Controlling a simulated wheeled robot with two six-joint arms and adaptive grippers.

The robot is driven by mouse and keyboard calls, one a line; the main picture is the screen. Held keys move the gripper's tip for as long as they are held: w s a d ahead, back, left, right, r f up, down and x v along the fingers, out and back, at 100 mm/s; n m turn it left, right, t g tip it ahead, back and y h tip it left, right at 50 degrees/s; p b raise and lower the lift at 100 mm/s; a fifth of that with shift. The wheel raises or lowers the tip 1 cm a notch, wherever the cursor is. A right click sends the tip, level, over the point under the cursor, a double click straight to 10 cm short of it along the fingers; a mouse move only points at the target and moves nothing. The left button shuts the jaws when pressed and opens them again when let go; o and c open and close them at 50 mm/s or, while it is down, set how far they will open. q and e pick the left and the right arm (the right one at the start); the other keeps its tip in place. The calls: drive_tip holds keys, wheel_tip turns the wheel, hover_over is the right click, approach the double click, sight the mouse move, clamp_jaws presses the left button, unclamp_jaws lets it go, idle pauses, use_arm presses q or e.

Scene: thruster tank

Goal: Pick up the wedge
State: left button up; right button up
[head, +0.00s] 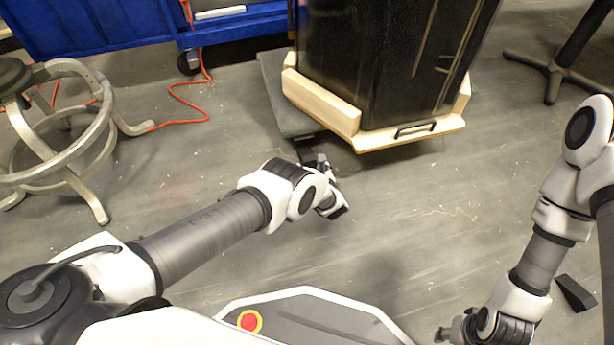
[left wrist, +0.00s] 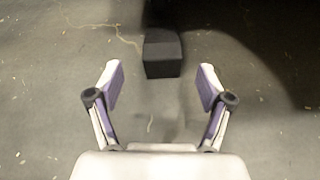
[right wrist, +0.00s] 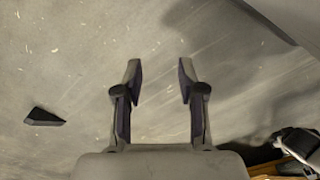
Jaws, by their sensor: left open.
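A black wedge (left wrist: 162,55) lies on the floor ahead of my left gripper (left wrist: 160,92), its blunt end facing the gripper. The left gripper is open and empty, with a gap between its fingers and the wedge. In the head view this gripper (head: 333,205) is low over the floor in front of the tank, and its arm hides much of what lies beyond. Another black wedge (head: 575,293) lies on the floor at the right. It also shows in the right wrist view (right wrist: 44,117), left of my right gripper (right wrist: 160,75), which is open and empty.
A tall black tank (head: 385,60) stands in a wooden base (head: 345,118) just beyond my left gripper, beside a grey platform (head: 277,95). A metal stool (head: 75,165) stands at left, with an orange cable (head: 185,100) nearby. The floor between my arms is clear.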

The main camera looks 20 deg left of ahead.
sight(307, 156)
use_arm(q)
drive_tip(key=shift+w+f+n+b, duration=0.35)
drive_tip(key=shift+f+n, duration=0.15)
drive_tip(key=shift+f, duration=0.1)
drive_tip(key=shift+w+a+f+b, duration=0.15)
drive_tip(key=shift+w+a+b, duration=0.5)
drive_tip(key=shift+w, duration=0.25)
drive_tip(key=b+x, duration=0.4)
drive_tip(key=b, duration=0.1)
drive_tip(key=shift+w+a+f, duration=0.2)
drive_tip(key=shift+f, duration=0.1)
use_arm(e)
drive_tip(key=shift+t, duration=0.4)
drive_tip(key=f, duration=0.3)
drive_tip(key=w+f, duration=0.1)
drive_tip(key=f, duration=0.1)
drive_tip(key=w+f, duration=0.1)
drive_tip(key=f, duration=0.2)
drive_tip(key=shift+w+d+f, duration=0.1)
drive_tip(key=shift+f, duration=0.25)
use_arm(q)
drive_tip(key=shift+w+a+r, duration=0.1)
drive_tip(key=shift+w+r, duration=0.05)
drive_tip(key=shift+r, duration=0.2)
use_arm(e)
drive_tip(key=shift+r, duration=0.2)
use_arm(q)
drive_tip(key=c, duration=1.3)
